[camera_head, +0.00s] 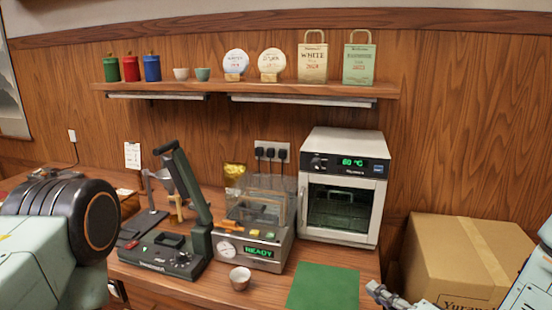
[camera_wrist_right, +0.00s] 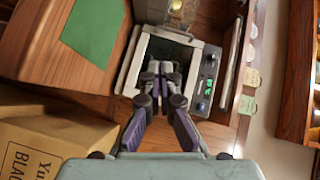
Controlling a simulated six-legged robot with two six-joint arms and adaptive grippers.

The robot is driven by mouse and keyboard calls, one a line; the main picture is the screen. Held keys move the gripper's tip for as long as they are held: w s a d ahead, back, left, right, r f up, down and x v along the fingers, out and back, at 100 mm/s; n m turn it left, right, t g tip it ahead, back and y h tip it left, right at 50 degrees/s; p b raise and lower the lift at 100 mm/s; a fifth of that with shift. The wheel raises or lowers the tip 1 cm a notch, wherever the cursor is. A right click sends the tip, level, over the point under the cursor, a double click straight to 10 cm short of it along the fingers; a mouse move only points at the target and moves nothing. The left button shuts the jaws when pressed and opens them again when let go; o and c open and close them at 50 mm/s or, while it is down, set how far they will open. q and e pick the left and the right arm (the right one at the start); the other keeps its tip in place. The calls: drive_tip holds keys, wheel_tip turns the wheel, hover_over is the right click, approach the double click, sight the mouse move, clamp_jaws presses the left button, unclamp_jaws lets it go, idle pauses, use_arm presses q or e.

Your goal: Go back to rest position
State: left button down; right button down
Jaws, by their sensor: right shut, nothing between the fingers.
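My right gripper (camera_head: 380,290) is at the bottom right of the head view, in front of the counter and left of the cardboard box. In the right wrist view its fingers (camera_wrist_right: 160,72) are together and empty, pointing toward the oven. The white oven (camera_head: 343,187) stands on the counter with a green "60 °C" display; its door looks shut in the head view. My left arm shows at the left edge of the head view, but its gripper is out of the picture.
A cardboard box (camera_head: 455,262) stands at the right. On the wooden counter are a green mat (camera_head: 323,287), a small white cup (camera_head: 240,278), a machine reading "READY" (camera_head: 250,245) and a dark lever press (camera_head: 165,255). A wall shelf (camera_head: 250,90) holds canisters, cups, tea cakes and bags.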

drive_tip(key=s+d+f+n+g+h+b, duration=0.1)
drive_tip(key=s+f+n+g+h+b, duration=0.45)
drive_tip(key=f, duration=0.95)
drive_tip(key=s+f+n+g+b, duration=0.1)
drive_tip(key=s+f+g+b, duration=0.1)
drive_tip(key=s+f, duration=0.3)
drive_tip(key=s+f+n+g+h+b, duration=0.1)
drive_tip(key=s+f+g, duration=0.3)
drive_tip(key=s, duration=0.9)
drive_tip(key=s+f+n+g+h+b, duration=0.1)
drive_tip(key=s+f+n+g+b, duration=0.1)
drive_tip(key=s+f, duration=0.6)
drive_tip(key=shift+s+d+f+g+b, duration=0.2)
drive_tip(key=shift+s+g+b, duration=0.45)
drive_tip(key=shift+b, duration=0.25)
drive_tip(key=shift+s, duration=0.1)
